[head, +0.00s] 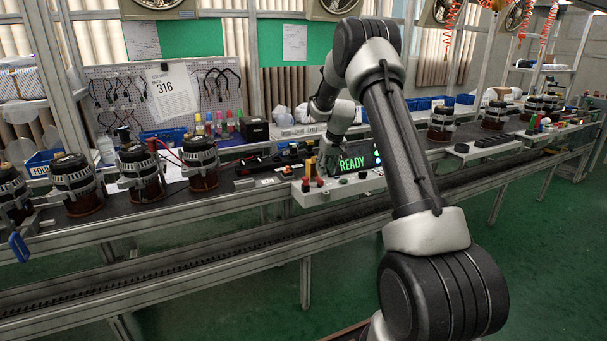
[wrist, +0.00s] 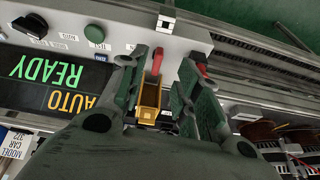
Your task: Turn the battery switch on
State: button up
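The test box (head: 345,189) stands at the front edge of the bench, with a screen (head: 358,162) lit "READY". Red (head: 319,182) and yellow (head: 305,187) controls sit at its left end. My gripper (head: 329,160) hangs low over the box, just behind these controls. In the wrist view its two fingers (wrist: 168,68) are spread apart. A red lever-like part (wrist: 157,62) and a yellow part (wrist: 150,97) show between them. Another red part (wrist: 201,70) is by the right finger. No battery label is readable, so I cannot tell which control is the battery switch or whether a finger touches one.
A black selector knob (wrist: 31,26) and a green button (wrist: 95,34) are also on the box face. Several alternators (head: 140,172) stand along the bench to the left, and more to the right. A rail runs along the bench's front. The green floor (head: 260,290) before it is clear.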

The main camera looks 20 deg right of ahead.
aim_at(319, 179)
jog(key=shift+n, duration=0.3)
jog(key=w+f, duration=0.1)
jog(key=f, duration=0.1)
jog(key=w+f, duration=0.3)
jog(key=f, duration=0.1)
jog(key=shift+w+f, duration=0.3)
jog(key=shift+c, duration=0.5)
grip_shut()
